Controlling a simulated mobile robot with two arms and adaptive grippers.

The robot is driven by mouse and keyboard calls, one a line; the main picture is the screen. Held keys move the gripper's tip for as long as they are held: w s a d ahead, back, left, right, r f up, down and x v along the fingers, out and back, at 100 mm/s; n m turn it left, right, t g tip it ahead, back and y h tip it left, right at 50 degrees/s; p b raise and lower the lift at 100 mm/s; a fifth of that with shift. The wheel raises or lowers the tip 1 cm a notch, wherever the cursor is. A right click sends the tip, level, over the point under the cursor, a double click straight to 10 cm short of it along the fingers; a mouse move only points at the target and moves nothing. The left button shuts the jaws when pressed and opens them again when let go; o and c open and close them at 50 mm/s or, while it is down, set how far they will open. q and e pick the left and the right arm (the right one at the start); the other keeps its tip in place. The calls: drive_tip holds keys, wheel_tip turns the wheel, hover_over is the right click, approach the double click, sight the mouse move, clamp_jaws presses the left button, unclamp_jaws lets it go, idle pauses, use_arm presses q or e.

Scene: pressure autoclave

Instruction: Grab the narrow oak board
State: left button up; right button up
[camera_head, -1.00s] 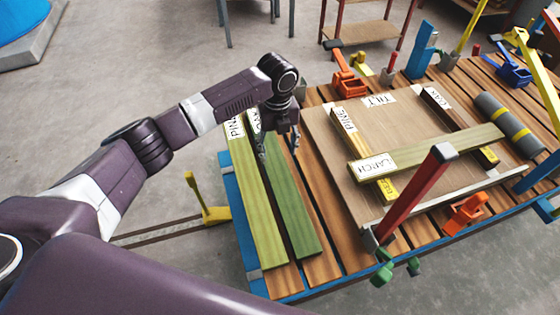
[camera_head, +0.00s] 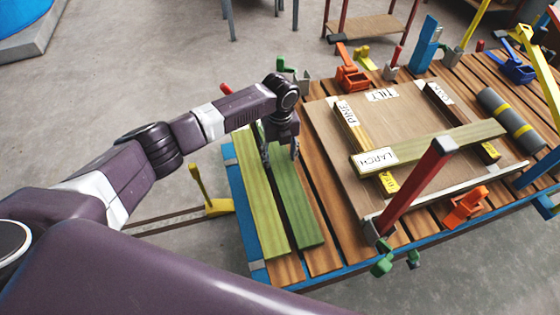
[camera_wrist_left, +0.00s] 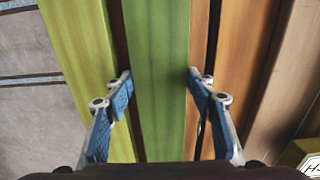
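The narrow oak board (camera_head: 297,205) is the darker green board, lying along the left part of the slatted table; its label is now hidden behind my arm. A lighter yellow-green pine board (camera_head: 258,205) lies on its left. My left gripper (camera_head: 281,158) is open over the far half of the oak board, pointing down. In the left wrist view the oak board (camera_wrist_left: 160,45) runs between the two blue-padded fingertips, one at each side. I cannot tell whether they touch it. My right gripper is not in view.
In the left wrist view the pine board (camera_wrist_left: 80,40) is close beside the left finger. Right of the oak board is a brown panel (camera_head: 345,185) with labelled boards, including a larch board (camera_head: 430,148). A red bar (camera_head: 415,185) and several coloured clamps stand around it.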

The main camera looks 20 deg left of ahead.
use_arm(q)
clamp_jaws()
drive_tip(key=shift+w+r, duration=0.1)
drive_tip(key=shift+w, duration=0.05)
drive_tip(key=shift+r, duration=0.1)
